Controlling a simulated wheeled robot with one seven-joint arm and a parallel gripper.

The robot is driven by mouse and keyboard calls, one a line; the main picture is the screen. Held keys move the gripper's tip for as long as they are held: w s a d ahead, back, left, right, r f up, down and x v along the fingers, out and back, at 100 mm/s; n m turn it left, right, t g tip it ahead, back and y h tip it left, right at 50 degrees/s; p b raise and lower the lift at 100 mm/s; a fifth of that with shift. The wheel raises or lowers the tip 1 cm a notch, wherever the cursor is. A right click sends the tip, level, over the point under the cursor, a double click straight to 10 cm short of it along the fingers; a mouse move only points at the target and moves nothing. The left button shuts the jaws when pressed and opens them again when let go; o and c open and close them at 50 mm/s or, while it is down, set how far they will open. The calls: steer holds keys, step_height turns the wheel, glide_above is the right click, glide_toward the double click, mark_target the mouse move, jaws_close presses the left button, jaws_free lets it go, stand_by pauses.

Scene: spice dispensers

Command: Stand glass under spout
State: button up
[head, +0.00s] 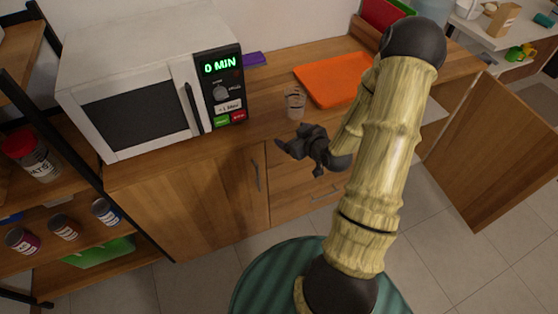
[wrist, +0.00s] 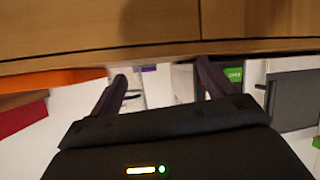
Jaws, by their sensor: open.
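A small clear glass (head: 295,102) stands upright on the wooden counter, right of the microwave and beside the orange tray. My gripper (head: 290,146) is in front of the counter edge, nearer to me than the glass and apart from it. Its two fingers are spread with nothing held, as the wrist view (wrist: 162,76) also shows. I cannot clearly make out the glass in the wrist view. A pale bluish see-through container (head: 433,9) is cut off at the top edge of the head view. No spout can be made out.
A white microwave (head: 150,85) fills the counter's left part. An orange tray (head: 335,80) lies right of the glass, with red and green bins (head: 383,14) behind. An open cabinet door (head: 490,175) juts out at right. Spice jars stand on the left shelf.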

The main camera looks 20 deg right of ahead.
steer(key=s+a+r+m+g+h, duration=0.1)
steer(key=s+a+r+g, duration=0.4)
steer(key=s, duration=0.3)
steer(key=s+a+r+m+g+h, duration=0.1)
steer(key=s+a+r+m+g, duration=0.1)
steer(key=s+a+r+g, duration=0.2)
steer(key=s+a+r, duration=0.2)
steer(key=s+a, duration=0.1)
steer(key=s, duration=0.1)
steer(key=shift+s+a+m+g, duration=0.15)
steer(key=shift+s+m+g, duration=0.15)
steer(key=shift+g, duration=0.1)
steer(key=shift+o, duration=0.9)
steer(key=shift+w, duration=0.1)
steer(key=w+d+f+m+t+h+p, duration=0.25)
steer(key=w+f+m+t, duration=0.45)
steer(key=w, duration=0.5)
steer(key=d+t+h, duration=0.1)
steer(key=h, duration=0.1)
steer(key=d+r+t+h+p, duration=0.1)
steer(key=d+t+h, duration=0.1)
steer(key=h, duration=0.1)
steer(key=w+d+r+t+h, duration=0.1)
steer(key=d+t+h, duration=0.1)
steer(key=shift+d+h+p, duration=0.1)
steer(key=shift+h+p, duration=0.25)
steer(key=shift+p, duration=0.05)
